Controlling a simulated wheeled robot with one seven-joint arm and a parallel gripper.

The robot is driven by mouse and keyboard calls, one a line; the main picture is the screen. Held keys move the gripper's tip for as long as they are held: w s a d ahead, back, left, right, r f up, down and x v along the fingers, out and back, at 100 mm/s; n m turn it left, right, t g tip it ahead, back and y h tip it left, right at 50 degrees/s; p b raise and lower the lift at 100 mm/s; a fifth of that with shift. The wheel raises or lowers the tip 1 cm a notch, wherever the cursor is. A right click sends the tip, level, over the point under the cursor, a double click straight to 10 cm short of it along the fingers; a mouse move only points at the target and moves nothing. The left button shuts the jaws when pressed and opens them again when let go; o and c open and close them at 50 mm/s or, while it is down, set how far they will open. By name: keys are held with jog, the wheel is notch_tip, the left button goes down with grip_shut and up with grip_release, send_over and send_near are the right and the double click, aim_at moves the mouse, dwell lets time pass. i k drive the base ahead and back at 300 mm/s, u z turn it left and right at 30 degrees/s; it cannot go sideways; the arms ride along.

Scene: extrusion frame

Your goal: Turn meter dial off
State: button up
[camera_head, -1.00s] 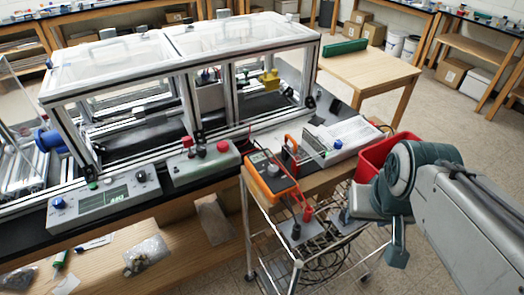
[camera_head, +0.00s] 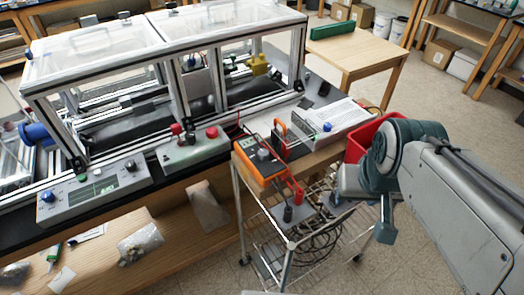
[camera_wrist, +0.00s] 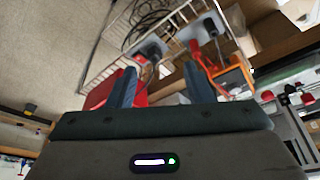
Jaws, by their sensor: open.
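The orange meter (camera_head: 257,174) lies tilted on the wooden top of the wire cart, its dark round dial (camera_head: 264,155) facing up. Red leads come off its near end. In the wrist view, part of the orange meter (camera_wrist: 235,77) shows right of my gripper, with its dial not clear. My gripper (camera_wrist: 161,78) is open, its two dark fingers apart with nothing held between them. It is right of the meter and apart from it. In the head view, my arm hides most of the gripper.
A red bin (camera_head: 366,136) stands beside my arm. Dark plugs with red leads and a coil of black cable (camera_head: 318,240) are at the wire cart (camera_head: 287,262). A control box with red knobs (camera_head: 193,150) is left of the meter. Bare floor lies at the right.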

aim_at(263, 153)
jog(key=k, duration=1)
jog(key=z, duration=1.15)
jog(key=i, duration=1.1)
jog(key=u, duration=2.25)
jog(key=i, duration=0.5)
jog(key=u, duration=0.1)
